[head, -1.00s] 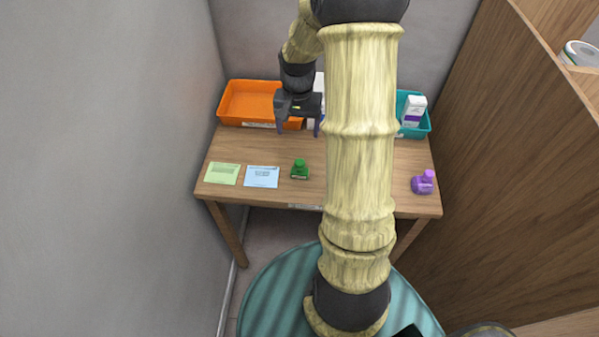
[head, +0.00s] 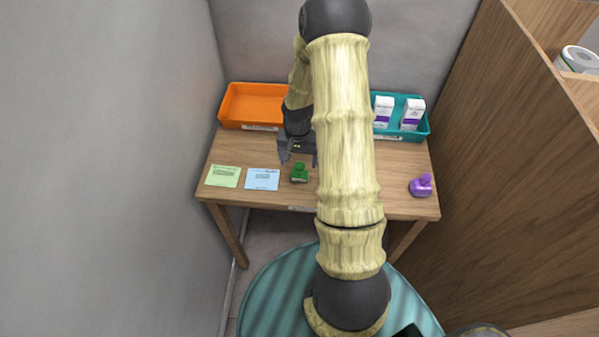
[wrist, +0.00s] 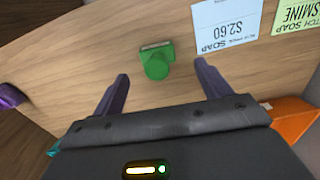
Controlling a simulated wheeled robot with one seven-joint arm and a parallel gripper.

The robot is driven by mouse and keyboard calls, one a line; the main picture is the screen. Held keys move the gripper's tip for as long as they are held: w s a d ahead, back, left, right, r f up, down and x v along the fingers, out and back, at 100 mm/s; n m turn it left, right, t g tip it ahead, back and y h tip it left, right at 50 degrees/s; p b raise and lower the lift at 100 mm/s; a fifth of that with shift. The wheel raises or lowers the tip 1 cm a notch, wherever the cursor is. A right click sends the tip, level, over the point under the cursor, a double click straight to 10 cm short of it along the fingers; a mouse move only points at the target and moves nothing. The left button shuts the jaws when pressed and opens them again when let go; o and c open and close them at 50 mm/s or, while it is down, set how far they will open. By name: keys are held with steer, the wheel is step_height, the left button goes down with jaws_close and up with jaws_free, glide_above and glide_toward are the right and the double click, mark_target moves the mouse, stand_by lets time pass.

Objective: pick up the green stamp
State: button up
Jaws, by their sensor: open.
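The green stamp (head: 299,173) stands on the wooden table (head: 385,180), just right of a blue card. In the wrist view the green stamp (wrist: 156,62) lies ahead of my gripper (wrist: 160,84), roughly midway between its two fingers and beyond their tips. In the head view my gripper (head: 298,160) is above and just behind the stamp, apart from it. The fingers are spread wide with nothing between them.
A blue price card (head: 262,179) and a green card (head: 222,176) lie left of the stamp. A purple stamp (head: 421,186) stands at the right. An orange tray (head: 232,105) and a teal tray (head: 427,128) with white boxes (head: 412,112) sit at the back.

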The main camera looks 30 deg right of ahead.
mark_target(300, 165)
steer(key=shift+f, duration=0.1)
steer(key=shift+s+f+p, duration=0.1)
steer(key=shift+f+p, duration=0.25)
steer(key=shift+f, duration=0.15)
steer(key=shift+d+f+p, duration=0.2)
steer(key=shift+f+p, duration=0.3)
steer(key=shift+f, duration=1.55)
steer(key=c, duration=1.1)
steer(key=shift+r, duration=0.15)
step_height(300, 165, up, 10)
steer(key=shift+f+b, duration=0.1)
steer(key=shift+b, duration=0.75)
